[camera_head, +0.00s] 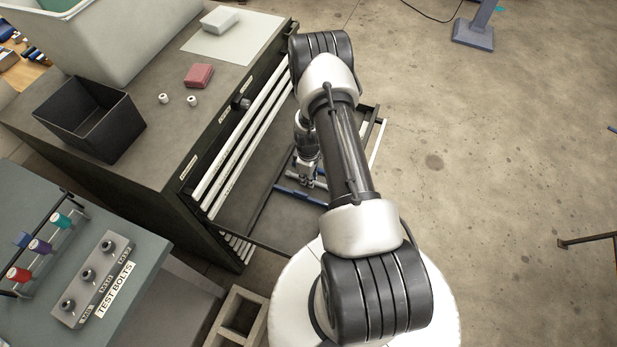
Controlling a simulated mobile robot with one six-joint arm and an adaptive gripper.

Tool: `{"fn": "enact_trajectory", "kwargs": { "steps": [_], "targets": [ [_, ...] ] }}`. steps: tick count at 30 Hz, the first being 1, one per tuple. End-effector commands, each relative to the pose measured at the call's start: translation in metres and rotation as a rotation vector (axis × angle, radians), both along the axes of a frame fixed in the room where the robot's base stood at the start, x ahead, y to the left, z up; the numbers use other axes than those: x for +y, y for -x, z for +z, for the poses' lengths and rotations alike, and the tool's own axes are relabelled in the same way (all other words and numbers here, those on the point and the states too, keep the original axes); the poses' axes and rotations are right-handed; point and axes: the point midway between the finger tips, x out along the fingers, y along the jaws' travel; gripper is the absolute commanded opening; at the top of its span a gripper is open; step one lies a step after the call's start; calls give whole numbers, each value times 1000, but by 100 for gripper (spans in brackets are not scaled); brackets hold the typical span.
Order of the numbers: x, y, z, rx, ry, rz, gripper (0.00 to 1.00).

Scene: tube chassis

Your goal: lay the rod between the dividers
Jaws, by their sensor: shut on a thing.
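My gripper (306,181) points down over the open drawer (265,215) in the side of the dark cabinet, partly behind my arm. It is shut on a thin piece that I take to be the rod; its shape is hard to make out at this size. A blue bar (298,196) lies across just below the fingertips; I cannot tell whether it is the held rod or a part of the drawer. The dividers are too small and too hidden by my arm to make out.
Above the drawer, the cabinet's side (250,130) shows several pale drawer edges. Its top holds a black bin (90,120), a red block (199,76), and a grey crate (115,45). A bench with a test-bolts block (90,280) stands lower left.

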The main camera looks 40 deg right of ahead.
Motion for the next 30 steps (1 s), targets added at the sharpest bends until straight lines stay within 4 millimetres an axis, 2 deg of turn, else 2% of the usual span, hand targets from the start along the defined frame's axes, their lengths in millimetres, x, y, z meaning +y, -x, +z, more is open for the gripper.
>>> {"fn": "enact_trajectory", "kwargs": {
  "steps": [1, 2, 12, 23, 26, 30],
  "targets": [
    [0, 0, 1, -1, 1, 0, 0],
    [0, 0, 1, -1, 1, 0, 15],
    [0, 0, 1, -1, 1, 0, 37],
    [0, -1, 5, -2, 1, 0, 37],
    [-1, -1, 18, -3, 2, 0, 37],
    [-1, -2, 47, -5, 2, 0, 37]
  ]
}}
